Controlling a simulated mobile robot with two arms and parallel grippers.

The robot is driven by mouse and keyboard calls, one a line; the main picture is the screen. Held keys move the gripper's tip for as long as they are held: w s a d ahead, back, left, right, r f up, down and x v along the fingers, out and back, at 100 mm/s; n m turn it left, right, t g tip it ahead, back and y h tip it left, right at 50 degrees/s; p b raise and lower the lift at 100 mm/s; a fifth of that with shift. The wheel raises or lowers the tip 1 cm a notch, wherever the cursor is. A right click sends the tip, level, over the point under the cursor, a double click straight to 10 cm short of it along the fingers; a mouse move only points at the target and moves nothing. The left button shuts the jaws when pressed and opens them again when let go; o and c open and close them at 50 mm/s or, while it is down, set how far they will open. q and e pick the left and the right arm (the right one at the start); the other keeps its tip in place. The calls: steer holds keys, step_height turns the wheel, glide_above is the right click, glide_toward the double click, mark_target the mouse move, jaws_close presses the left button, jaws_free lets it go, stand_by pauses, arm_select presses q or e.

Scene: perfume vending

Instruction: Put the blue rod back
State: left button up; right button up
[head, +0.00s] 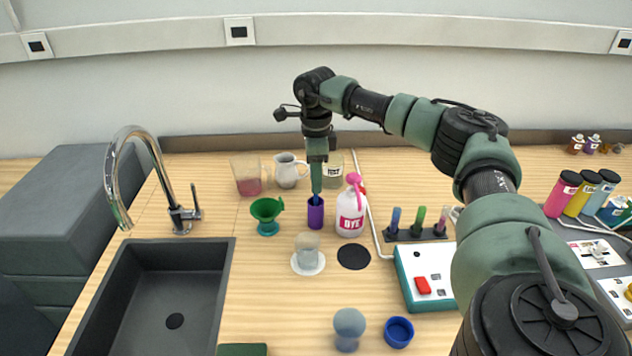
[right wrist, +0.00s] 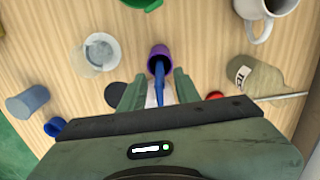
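The blue rod (right wrist: 160,78) stands with its lower end in the purple cup (head: 315,213); a short part of it also shows in the head view (head: 316,198) under my right gripper. The purple cup also shows in the right wrist view (right wrist: 159,54). My right gripper (right wrist: 158,85) points down just above the cup. Its fingers are apart on either side of the rod, with a gap visible on the left side. A dark rack (head: 415,235) to the right holds upright blue, green and pink pieces. My left gripper is not in view.
A white DYE bottle (head: 351,212) stands close right of the cup, and a green funnel (head: 267,210) stands left. A clear cup on a white disc (head: 308,262) is in front. A teal-and-white device (head: 427,275) is at right, the sink (head: 150,290) at left.

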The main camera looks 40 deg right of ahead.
step_height(320, 180, up, 11)
steer(key=shift+f+b, duration=0.1)
steer(key=shift+b, duration=0.6)
